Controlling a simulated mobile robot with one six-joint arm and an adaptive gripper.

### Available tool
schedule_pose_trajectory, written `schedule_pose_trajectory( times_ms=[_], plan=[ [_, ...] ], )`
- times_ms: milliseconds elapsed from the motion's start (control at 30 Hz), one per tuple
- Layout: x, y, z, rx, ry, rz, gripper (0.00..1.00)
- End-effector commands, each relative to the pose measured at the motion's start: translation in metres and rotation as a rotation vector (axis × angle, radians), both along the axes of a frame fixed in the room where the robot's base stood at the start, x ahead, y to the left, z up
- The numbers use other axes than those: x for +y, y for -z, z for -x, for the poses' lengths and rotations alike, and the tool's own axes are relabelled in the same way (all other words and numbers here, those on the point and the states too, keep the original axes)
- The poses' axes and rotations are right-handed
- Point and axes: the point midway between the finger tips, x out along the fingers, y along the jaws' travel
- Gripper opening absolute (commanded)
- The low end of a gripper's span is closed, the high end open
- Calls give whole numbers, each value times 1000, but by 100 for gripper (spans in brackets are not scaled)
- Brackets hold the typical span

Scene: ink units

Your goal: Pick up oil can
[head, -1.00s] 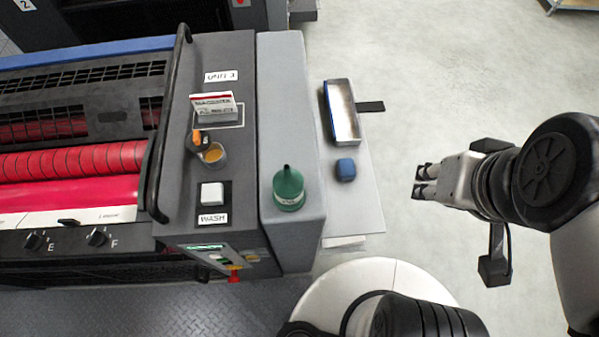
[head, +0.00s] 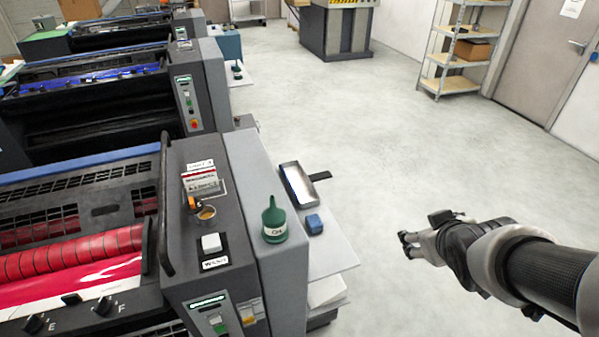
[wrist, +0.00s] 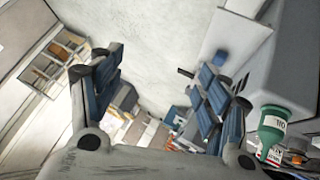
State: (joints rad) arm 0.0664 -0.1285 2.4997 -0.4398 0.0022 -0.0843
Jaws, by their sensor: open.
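The oil can (head: 274,221) is a green bottle with a narrow spout and a pale label. It stands upright on the light grey side ledge of the printing unit in the head view. It also shows at the lower right of the wrist view (wrist: 273,133), outside the fingers. My gripper (head: 405,243) is open and empty, to the right of the can and well apart from it, over the floor area. Its two blue-padded fingers (wrist: 160,90) stand apart in the wrist view, with nothing between them.
A side shelf (head: 333,254) right of the ledge holds a metal tray (head: 298,186) and a blue block (head: 314,224). A small cup (head: 206,213), a card sign (head: 200,180) and a white button (head: 211,243) are left of the can. Floor beyond the shelf is clear.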

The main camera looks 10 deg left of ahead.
Motion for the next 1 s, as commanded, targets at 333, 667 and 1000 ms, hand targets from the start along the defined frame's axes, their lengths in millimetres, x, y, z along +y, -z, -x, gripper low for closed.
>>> schedule_pose_trajectory(
  times_ms=[333,667,1000],
  plan=[
    [111,110,-55,-213,-563,-201,74],
    [187,134,6,-422,-792,-692,74],
    [215,126,11,-485,-809,-824,74]
  ],
)
